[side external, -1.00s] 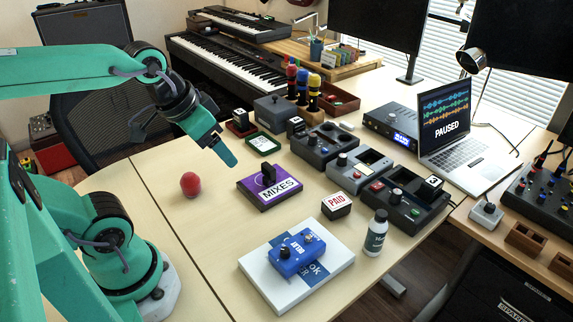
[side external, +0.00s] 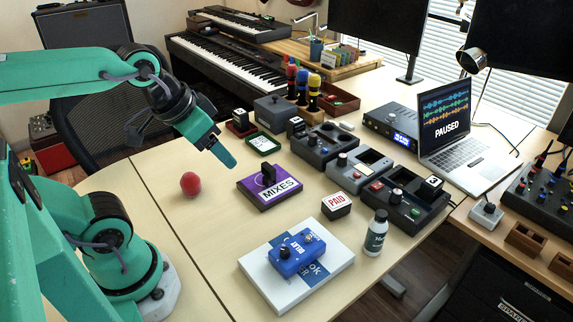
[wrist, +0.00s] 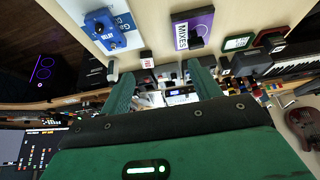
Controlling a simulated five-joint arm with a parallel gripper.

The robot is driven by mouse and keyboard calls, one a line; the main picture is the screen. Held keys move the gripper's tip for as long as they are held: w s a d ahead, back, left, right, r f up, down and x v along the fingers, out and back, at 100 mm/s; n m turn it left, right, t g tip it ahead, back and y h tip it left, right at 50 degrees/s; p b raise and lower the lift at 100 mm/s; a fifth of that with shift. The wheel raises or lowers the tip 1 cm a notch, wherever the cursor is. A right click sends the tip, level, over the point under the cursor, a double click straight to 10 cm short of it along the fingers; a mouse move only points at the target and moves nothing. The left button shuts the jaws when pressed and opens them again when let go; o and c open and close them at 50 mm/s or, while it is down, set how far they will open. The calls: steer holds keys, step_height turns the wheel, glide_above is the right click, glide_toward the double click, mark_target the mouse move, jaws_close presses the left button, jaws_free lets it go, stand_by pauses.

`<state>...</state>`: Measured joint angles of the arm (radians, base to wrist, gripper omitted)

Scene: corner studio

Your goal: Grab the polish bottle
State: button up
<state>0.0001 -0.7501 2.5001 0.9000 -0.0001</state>
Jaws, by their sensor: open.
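The polish bottle (side external: 376,232) is small and grey-white with a dark label and a black cap. It stands upright at the right front of the table in the side view, right of a white book. A small dark-topped shape in the wrist view (wrist: 112,72) appears to be the same bottle, near the left finger. My green gripper (side external: 228,160) is open and empty, in the air behind and left of the bottle, apart from it. In the wrist view its two fingers (wrist: 163,85) are spread with nothing held between them.
A blue pedal (side external: 297,252) lies on the white book (side external: 262,285) left of the bottle. A PAID block (side external: 336,205) and grey-black devices (side external: 405,204) stand behind it. A purple MIXES box (side external: 268,188) and red ball (side external: 190,184) lie farther left. The table's right edge is close to the bottle.

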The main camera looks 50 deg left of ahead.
steer(key=shift+w, duration=0.1)
steer(key=m+g, duration=0.1)
steer(key=g, duration=0.3)
glide_toward(383, 213)
steer(key=s+a, duration=0.2)
steer(key=a, duration=0.5)
steer(key=shift+g, duration=0.8)
steer(key=w+d+f, duration=0.1)
steer(key=d+f, duration=0.1)
steer(key=w+d+f, duration=0.1)
steer(key=d+f, duration=0.1)
steer(key=w+d+f, duration=0.1)
steer(key=d+f, duration=0.1)
steer(key=shift+w+d+f, duration=0.15)
steer(key=shift+d+f, duration=0.1)
steer(key=shift+f, duration=0.15)
steer(key=shift+w+d+f, duration=0.1)
steer(key=shift+d+f, duration=0.15)
steer(key=shift+f, duration=1.4)
